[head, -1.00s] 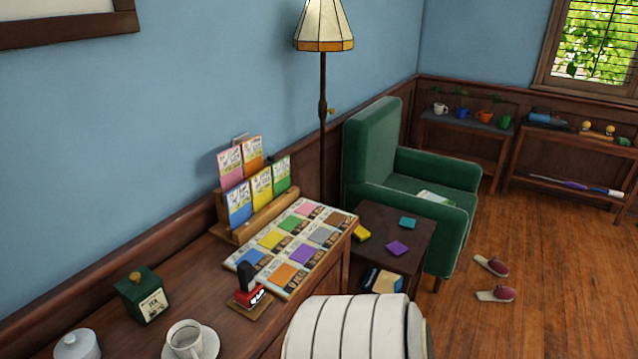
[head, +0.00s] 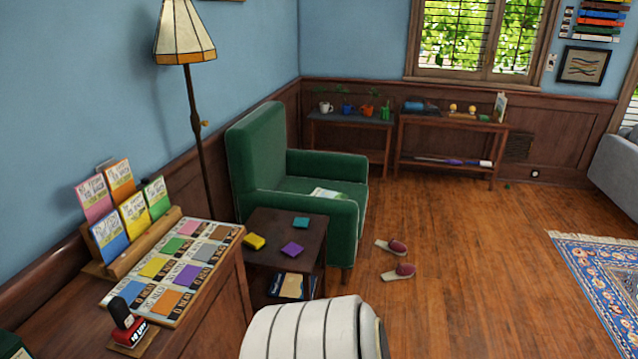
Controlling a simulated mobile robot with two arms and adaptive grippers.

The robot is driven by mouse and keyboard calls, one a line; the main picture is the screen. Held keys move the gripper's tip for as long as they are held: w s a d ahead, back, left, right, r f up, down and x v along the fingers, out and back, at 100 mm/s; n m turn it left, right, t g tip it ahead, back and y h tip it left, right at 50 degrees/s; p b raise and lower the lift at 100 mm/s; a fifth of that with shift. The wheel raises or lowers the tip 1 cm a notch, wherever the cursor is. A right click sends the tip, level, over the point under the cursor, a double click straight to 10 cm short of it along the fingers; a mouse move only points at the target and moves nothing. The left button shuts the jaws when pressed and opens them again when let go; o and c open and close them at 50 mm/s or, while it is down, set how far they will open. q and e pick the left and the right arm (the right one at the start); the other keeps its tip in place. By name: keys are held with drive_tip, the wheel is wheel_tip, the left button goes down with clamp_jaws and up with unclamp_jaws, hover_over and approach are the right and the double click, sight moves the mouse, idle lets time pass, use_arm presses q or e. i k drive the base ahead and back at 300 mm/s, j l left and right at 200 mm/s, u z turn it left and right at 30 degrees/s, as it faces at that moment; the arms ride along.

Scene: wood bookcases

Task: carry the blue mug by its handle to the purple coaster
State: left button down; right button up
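A small blue mug (head: 347,109) stands far off on a low dark table against the back wall, in a row between a white mug (head: 326,107) and an orange one (head: 367,110). Its handle is too small to make out. The purple coaster (head: 292,249) lies flat on the dark side table (head: 262,228) in front of the green armchair, with nothing on it. Neither of my grippers is in view.
A teal coaster (head: 301,222) and a yellow one (head: 254,241) share the side table. The green armchair (head: 262,165) stands behind it. Two slippers (head: 398,270) lie on the open wood floor. A rug (head: 605,275) lies at right.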

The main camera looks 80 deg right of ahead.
sight(295, 253)
drive_tip(key=l+z, duration=0.25)
drive_tip(key=z, duration=0.15)
drive_tip(key=l+z, duration=0.65)
drive_tip(key=z, duration=0.2)
drive_tip(key=l+z, duration=0.25)
drive_tip(key=z, duration=0.15)
drive_tip(key=i+l, duration=0.15)
drive_tip(key=l, duration=0.25)
drive_tip(key=i+l+z, duration=0.15)
drive_tip(key=l, duration=0.25)
drive_tip(key=i+l, duration=0.15)
drive_tip(key=l, duration=0.2)
drive_tip(key=i+l+z, duration=0.1)
drive_tip(key=l, duration=0.3)
drive_tip(key=i+l+z, duration=0.1)
drive_tip(key=i+l, duration=0.15)
drive_tip(key=l, duration=0.1)
